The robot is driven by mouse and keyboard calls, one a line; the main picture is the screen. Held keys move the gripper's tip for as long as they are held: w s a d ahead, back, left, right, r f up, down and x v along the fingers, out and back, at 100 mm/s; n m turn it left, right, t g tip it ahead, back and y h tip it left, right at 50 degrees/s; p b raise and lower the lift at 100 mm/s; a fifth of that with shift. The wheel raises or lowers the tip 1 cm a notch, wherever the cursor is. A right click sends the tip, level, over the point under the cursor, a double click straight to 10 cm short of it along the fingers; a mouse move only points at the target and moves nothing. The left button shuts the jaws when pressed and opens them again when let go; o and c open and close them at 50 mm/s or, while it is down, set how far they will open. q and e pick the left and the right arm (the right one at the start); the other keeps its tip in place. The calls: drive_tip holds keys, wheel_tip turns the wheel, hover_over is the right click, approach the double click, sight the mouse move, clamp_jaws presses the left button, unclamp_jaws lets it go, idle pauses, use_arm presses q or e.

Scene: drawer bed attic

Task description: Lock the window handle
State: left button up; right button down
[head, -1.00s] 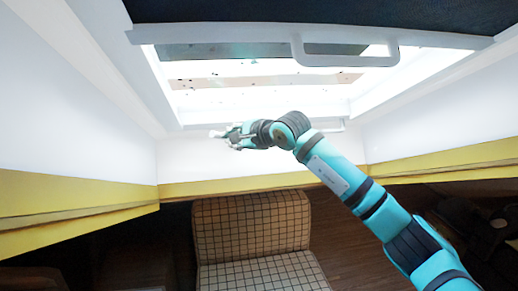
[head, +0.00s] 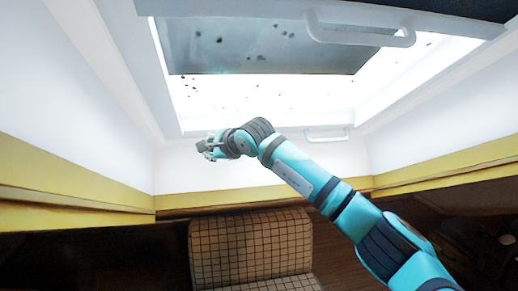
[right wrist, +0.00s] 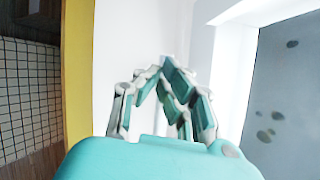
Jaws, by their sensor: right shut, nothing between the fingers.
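The roof window has a white bar handle (head: 362,36) along the edge of its upper sash, at the top of the head view. A second, smaller white handle (head: 326,138) sits on the lower frame, just right of my forearm. My right gripper (head: 205,148) is in front of the white wall below the window's lower left corner, apart from both handles. In the right wrist view its fingers (right wrist: 165,66) meet at the tips and are empty. Neither handle can be made out in that view. My left gripper is not in view.
A grey speckled pane (head: 265,48) lies behind the upper handle; it also shows at the right of the wrist view (right wrist: 283,95). A yellow ledge (head: 75,195) runs along the walls. A checked chair (head: 250,245) stands below. White wall left of the gripper is clear.

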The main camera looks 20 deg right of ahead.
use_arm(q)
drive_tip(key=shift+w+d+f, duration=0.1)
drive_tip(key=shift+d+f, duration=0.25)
use_arm(e)
drive_tip(key=shift+w+f+h, duration=0.15)
drive_tip(key=shift+w+h, duration=0.1)
drive_tip(key=shift+h, duration=0.25)
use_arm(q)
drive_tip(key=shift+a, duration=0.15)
